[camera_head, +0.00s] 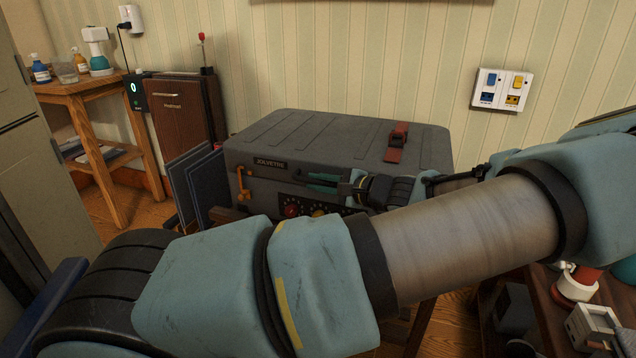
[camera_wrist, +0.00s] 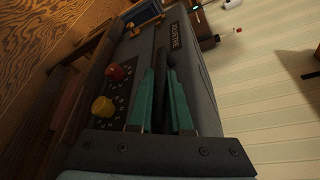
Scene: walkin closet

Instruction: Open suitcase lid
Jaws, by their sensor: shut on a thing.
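The grey suitcase (camera_head: 300,140) rests against the back wall, with ribs on top and a name plate on the front. Its lid (camera_head: 340,125) looks down. An orange latch or handle (camera_head: 243,184) is at its front left corner. My gripper (camera_head: 313,181), with teal fingers, is at the suitcase's front, just below the lid edge. In the wrist view the fingers (camera_wrist: 166,75) are on either side of a dark bar (camera_wrist: 160,90) on the suitcase front, which looks like its handle. Red and yellow knobs (camera_wrist: 103,106) sit beside them. My arm hides the front right.
Dark flat panels (camera_head: 196,190) lean just left of the suitcase. A brown cabinet (camera_head: 187,110) and a wooden side table (camera_head: 85,100) with bottles stand farther left. A wall socket panel (camera_head: 502,90) is at right. A low shelf with items (camera_head: 590,325) is at lower right.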

